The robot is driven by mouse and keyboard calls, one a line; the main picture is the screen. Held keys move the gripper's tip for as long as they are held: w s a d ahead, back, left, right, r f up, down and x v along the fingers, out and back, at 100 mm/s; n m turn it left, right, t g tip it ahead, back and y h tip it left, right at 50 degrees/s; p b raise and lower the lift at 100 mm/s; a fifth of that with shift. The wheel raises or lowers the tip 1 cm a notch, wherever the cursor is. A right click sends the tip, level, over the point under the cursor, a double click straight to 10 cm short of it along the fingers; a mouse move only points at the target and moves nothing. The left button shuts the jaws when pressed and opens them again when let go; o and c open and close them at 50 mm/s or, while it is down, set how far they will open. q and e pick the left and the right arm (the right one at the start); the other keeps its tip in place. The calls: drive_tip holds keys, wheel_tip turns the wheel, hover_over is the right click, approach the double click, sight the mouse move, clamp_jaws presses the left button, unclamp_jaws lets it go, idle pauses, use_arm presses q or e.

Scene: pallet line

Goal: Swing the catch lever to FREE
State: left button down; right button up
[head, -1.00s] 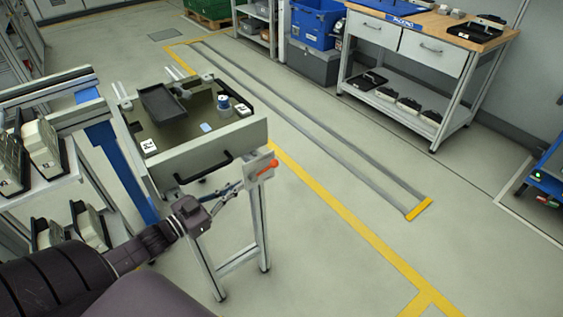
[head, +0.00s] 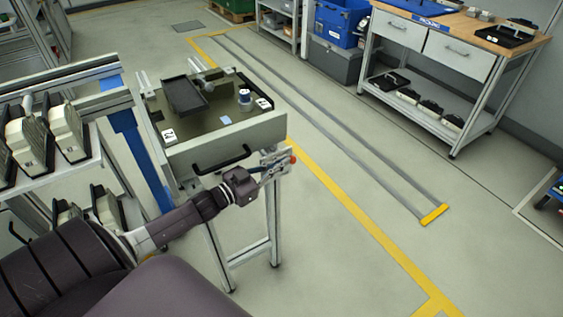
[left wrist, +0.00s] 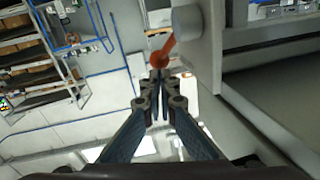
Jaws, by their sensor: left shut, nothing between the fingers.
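The catch lever (head: 292,159) has an orange end at the front right corner of the pallet station. In the head view my left gripper covers most of it. The left wrist view shows the orange lever (left wrist: 165,50) slanting down-left from a round grey hub (left wrist: 187,22). My left gripper (head: 275,167) is shut and empty. Its closed fingertips (left wrist: 158,76) are right at the lever's free end in the left wrist view; whether they touch it I cannot tell. The FREE marking cannot be read. My right gripper is not in view.
A framed station (head: 228,140) with a black handle carries a dark tray (head: 186,96) and a small blue-white can (head: 245,97). A rack with cream and dark parts (head: 70,140) stands at left. A workbench (head: 460,35) is at back right.

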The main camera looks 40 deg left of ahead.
use_arm(q)
drive_tip(key=shift+w+d+f, duration=0.15)
drive_tip(key=shift+w, duration=0.25)
idle(0.7)
drive_tip(key=shift+w+d+f+g+p, duration=0.25)
drive_tip(key=shift+w+f+g+p, duration=0.1)
drive_tip(key=shift+w+f+p, duration=0.25)
drive_tip(key=shift+w+d+f+g+p, duration=0.2)
drive_tip(key=shift+w+f+g+p, duration=0.2)
drive_tip(key=shift+p, duration=0.25)
idle(0.3)
